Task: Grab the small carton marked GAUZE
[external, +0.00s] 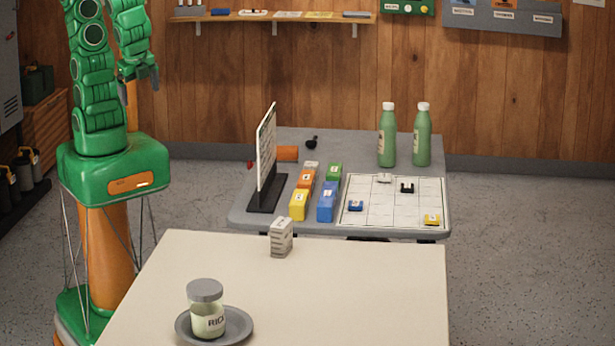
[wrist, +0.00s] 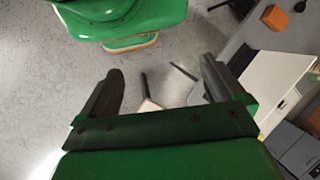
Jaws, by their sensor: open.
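A small whitish carton (external: 281,238) with grey markings stands upright at the far edge of the cream table (external: 340,285). Its print is too small to read, so I cannot tell whether it says GAUZE. Small yellow (external: 298,205), blue (external: 326,204), orange (external: 306,177) and green (external: 335,171) boxes stand on the grey table behind; their labels are also unreadable. My gripper (external: 139,84) is raised at the upper left, far from all of these. In the wrist view its jaws (wrist: 160,77) are apart and empty, over floor; no carton is recognisable there.
A jar marked RICE (external: 207,312) stands on a grey saucer (external: 243,326) at the cream table's front. The grey table (external: 345,150) holds an upright board (external: 266,152), two green bottles (external: 387,140) and a grid sheet (external: 380,215). Much of the cream table is bare.

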